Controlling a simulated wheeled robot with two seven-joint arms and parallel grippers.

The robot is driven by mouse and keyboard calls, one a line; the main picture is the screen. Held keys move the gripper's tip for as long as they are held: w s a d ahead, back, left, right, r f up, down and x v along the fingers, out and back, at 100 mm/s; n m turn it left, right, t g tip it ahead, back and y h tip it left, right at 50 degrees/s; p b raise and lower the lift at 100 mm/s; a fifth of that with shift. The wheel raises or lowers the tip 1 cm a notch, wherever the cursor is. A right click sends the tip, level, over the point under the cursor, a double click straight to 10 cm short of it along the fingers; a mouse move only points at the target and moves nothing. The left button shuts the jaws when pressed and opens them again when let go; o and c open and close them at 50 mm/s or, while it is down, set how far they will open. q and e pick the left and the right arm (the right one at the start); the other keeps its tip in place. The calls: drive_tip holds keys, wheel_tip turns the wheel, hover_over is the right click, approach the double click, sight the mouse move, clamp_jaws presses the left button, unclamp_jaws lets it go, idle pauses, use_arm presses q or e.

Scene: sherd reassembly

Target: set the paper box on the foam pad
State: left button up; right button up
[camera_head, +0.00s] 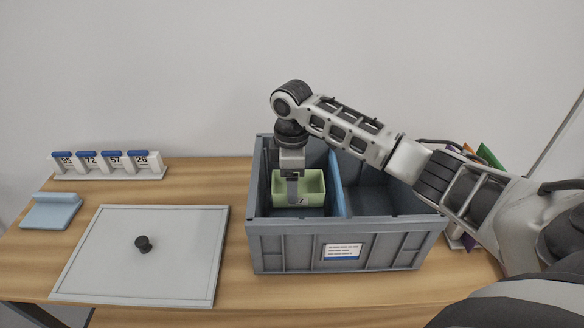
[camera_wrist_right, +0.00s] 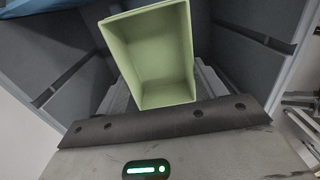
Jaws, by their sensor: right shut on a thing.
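The wrist view shows the green box (camera_wrist_right: 155,60) empty inside. Whether its base touches the crate floor, I cannot tell. No thing is clearly a foam pad; a flat grey panel (camera_head: 95,255) with a black knob and a light blue block (camera_head: 50,212) lie at the left. My left gripper is out of view.
A blue divider (camera_head: 337,185) splits the crate; its right compartment looks empty. A white rack (camera_head: 110,171) with several blue-topped number tags stands at the back left. Colourful flat items (camera_head: 487,158) stand behind my right arm. Bare table shows between panel and crate.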

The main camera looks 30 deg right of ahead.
sight(292, 206)
wheel_tip(292, 206, down, 7)
drive_tip(key=shift+f+b, duration=0.1)
drive_tip(key=shift+b, duration=0.8)
drive_tip(key=shift+f, duration=0.5)
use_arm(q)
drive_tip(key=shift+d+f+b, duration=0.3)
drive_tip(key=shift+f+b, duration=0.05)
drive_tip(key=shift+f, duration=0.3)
use_arm(e)
drive_tip(key=shift+f, duration=0.35)
drive_tip(key=shift+f, duration=0.25)
drive_tip(key=o, duration=1)
drive_tip(key=shift+r+p, duration=1.35)
drive_tip(key=shift+r, duration=0.35)
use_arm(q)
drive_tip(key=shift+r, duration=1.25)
use_arm(e)
drive_tip(key=shift+r, duration=4.35)
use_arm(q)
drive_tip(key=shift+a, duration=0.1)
